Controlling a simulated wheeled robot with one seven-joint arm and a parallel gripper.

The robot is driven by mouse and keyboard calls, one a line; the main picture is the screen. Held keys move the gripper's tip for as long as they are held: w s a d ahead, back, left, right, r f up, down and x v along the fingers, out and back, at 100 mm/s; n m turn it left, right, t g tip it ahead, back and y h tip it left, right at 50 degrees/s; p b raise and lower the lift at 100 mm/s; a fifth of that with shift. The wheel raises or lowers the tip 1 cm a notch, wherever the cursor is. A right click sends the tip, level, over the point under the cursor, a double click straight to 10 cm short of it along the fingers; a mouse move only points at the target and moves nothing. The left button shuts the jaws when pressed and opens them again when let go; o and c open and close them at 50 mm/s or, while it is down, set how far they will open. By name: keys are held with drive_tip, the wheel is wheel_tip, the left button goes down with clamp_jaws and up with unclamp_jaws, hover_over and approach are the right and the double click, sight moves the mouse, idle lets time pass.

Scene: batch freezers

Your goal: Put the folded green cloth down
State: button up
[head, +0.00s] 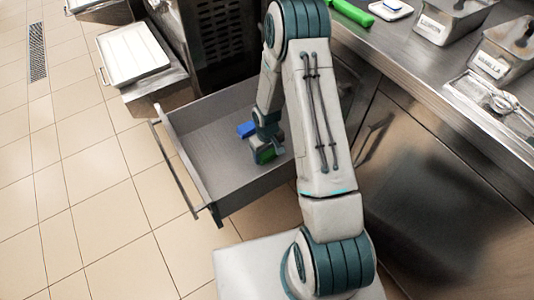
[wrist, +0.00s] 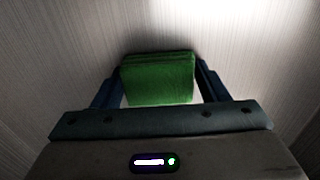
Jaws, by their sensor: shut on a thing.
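The folded green cloth (wrist: 158,80) is between the fingers of my gripper (wrist: 157,88) in the wrist view, and the fingers are shut on it. In the head view my gripper (head: 266,146) reaches down inside the open grey drawer (head: 205,130), with the green cloth (head: 264,155) at its tips. I cannot tell whether the cloth touches the drawer floor. A blue item (head: 246,129) shows beside the gripper in the drawer; it may be a finger of my gripper.
The drawer's left part is bare. Its front handle (head: 174,170) faces the tiled floor. The steel counter (head: 425,75) on the right bears metal tubs (head: 450,20), a small white tray (head: 390,9), a green item (head: 352,12) and a utensil tray (head: 490,104). A white-lidded container (head: 133,53) stands upper left.

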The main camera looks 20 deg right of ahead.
drive_tip(key=shift+f+b, duration=0.25)
drive_tip(key=shift+b, duration=0.05)
drive_tip(key=o, duration=1)
drive_tip(key=shift+s, duration=0.1)
drive_tip(key=shift+f, duration=0.1)
drive_tip(key=shift+r+p, duration=0.45)
drive_tip(key=shift+r, duration=0.05)
wheel_tip(320, 180, up, 12)
drive_tip(key=p, duration=0.3)
wheel_tip(320, 180, up, 16)
drive_tip(key=m, duration=0.2)
hover_over(267, 153)
drive_tip(key=s+d, duration=0.1)
drive_tip(key=s, duration=0.7)
drive_tip(key=shift+m+t, duration=0.8)
drive_tip(key=s+r, duration=0.2)
drive_tip(key=s, duration=0.2)
drive_tip(key=s+r, duration=0.3)
drive_tip(key=s, duration=0.1)
drive_tip(key=s+r, duration=0.3)
drive_tip(key=s, duration=0.1)
drive_tip(key=shift+s+a+r, duration=0.2)
drive_tip(key=shift+s+a, duration=0.05)
drive_tip(key=shift+a, duration=0.15)
